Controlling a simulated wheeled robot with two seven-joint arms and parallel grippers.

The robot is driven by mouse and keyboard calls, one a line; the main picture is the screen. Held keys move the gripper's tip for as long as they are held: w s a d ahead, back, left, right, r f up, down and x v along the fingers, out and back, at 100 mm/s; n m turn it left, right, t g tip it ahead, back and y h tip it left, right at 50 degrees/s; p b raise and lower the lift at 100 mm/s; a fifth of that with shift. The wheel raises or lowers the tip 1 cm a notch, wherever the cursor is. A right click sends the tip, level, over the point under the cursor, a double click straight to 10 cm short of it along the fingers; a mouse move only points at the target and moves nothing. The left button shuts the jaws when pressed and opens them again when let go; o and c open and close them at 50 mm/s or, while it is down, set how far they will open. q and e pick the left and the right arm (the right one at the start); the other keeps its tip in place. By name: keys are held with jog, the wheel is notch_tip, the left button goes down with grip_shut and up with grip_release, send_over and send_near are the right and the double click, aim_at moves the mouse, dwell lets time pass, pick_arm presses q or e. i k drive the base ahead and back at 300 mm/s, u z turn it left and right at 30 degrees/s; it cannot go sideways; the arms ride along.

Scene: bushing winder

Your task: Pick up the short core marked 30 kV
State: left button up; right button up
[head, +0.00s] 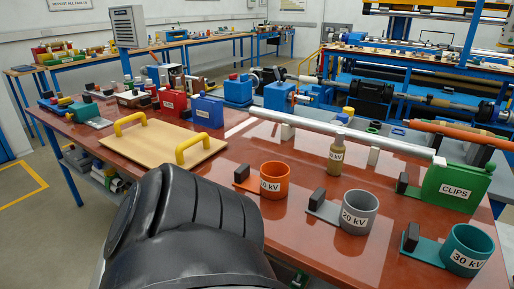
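A short teal hollow cylinder marked 30 kV (467,250) stands upright at the lower right, near the front edge of the red-brown table (306,243). A teal flat plate with a black block (411,237) lies against its left side. I cannot tell whether the cylinder is a core or an open holder; no separate core shows in it. Neither of my grippers is in view. A dark link of my own arm fills the lower left and hides part of the table.
A grey cylinder marked 20 kV (358,212) and an orange one (274,180) stand left of the teal one. A green CLIPS box (455,188) stands behind it. A long silver bar (340,136) crosses behind. A tan board with yellow handles (162,148) lies left.

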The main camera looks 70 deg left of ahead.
aim_at(337, 150)
jog(key=u, duration=2.55)
